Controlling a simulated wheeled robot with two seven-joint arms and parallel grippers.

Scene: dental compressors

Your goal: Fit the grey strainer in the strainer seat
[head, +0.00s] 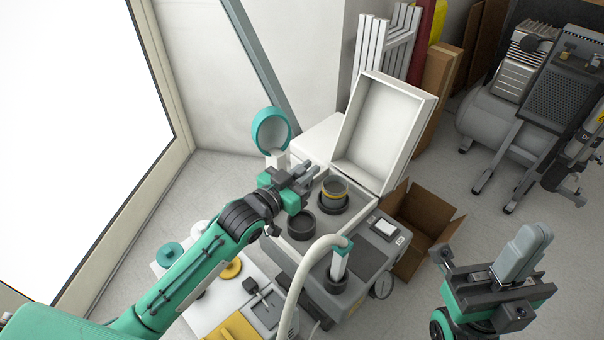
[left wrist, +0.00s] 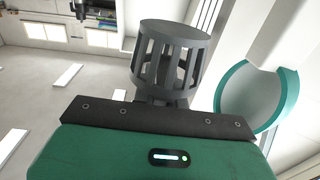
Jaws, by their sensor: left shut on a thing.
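The grey strainer (left wrist: 172,55), a slotted basket with a solid rim, stands upright in front of my left gripper in the left wrist view. In the head view my left gripper (head: 303,176) is shut on it above the back left of the compressor unit (head: 365,262); the strainer is small and partly hidden there. A dark round well (head: 302,223) lies just below the gripper. A dark cup with a yellow band (head: 334,192) is just to its right. I cannot tell which is the strainer seat.
A raised teal round lid (head: 271,130) stands close behind the left gripper. A white box lid (head: 383,130) stands open behind the unit. A pale hose (head: 303,280) arches in front. A cardboard box (head: 420,220) stands right. A table (head: 205,312) with loose parts is front left.

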